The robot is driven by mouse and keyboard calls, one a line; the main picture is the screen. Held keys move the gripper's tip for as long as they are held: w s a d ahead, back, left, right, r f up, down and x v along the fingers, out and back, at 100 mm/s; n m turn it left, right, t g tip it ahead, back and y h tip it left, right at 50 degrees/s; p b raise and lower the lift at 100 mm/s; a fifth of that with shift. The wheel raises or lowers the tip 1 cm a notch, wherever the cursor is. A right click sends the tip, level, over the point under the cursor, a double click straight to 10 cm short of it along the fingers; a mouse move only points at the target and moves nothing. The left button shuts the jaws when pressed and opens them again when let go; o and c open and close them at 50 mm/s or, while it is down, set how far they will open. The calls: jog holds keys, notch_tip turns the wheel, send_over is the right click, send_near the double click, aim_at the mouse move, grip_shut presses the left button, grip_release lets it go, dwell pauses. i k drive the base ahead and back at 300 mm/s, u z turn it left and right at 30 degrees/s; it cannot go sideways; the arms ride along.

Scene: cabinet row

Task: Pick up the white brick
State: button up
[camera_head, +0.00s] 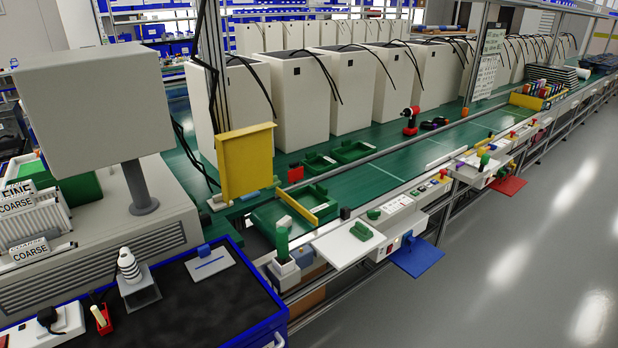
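A small white block (284,222), which looks like the white brick, lies in a green tray (262,214) beside a thin yellow strip (300,215). It is small in the picture, so its exact shape is hard to tell. Another whitish piece (218,203) sits at the foot of an upright yellow panel (246,160). My gripper is not in view.
A long green bench with tall white cabinets (301,100) runs to the back right. Green bins (350,151) and a red drill (410,120) stand on it. A blue-edged black worktop (200,300) fills the front left. The grey floor (520,260) at right is clear.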

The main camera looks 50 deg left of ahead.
aim_at(286, 221)
jog(key=i, duration=2.05)
jog(key=u, duration=2.3)
